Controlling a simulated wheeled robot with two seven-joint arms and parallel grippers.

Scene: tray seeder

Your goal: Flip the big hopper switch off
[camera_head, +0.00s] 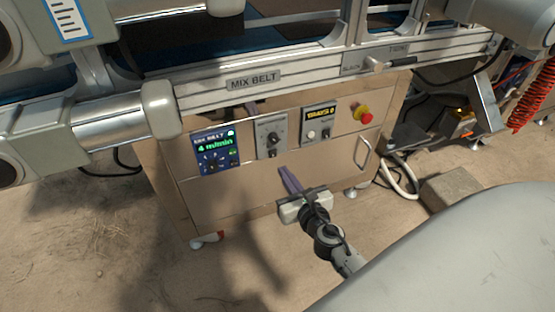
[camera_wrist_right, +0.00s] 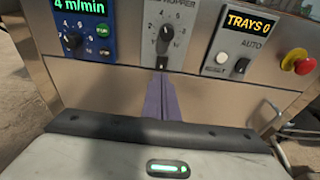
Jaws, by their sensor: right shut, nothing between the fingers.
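The hopper panel (camera_head: 261,141) is a grey plate with a dial on the front of the steel cabinet. In the right wrist view its label (camera_wrist_right: 172,4) reads "HOPPER", partly cut off at the top. A dark knob (camera_wrist_right: 166,33) sits on it, and a small dark switch (camera_wrist_right: 162,62) is below, partly hidden by my fingertips. My right gripper (camera_head: 284,171) is shut and empty, its purple fingers pointing up at the panel's lower edge. In the wrist view the fingertips (camera_wrist_right: 162,75) are just below the switch; contact and switch position are unclear. My left gripper is not in view.
A blue display (camera_head: 211,150) reading "4 m/min" is left of the panel. A "TRAYS 0" panel (camera_head: 318,125) and a red emergency button (camera_head: 363,114) are right. A cabinet handle (camera_head: 363,154) sticks out lower right. The conveyor frame (camera_head: 290,73) runs above.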

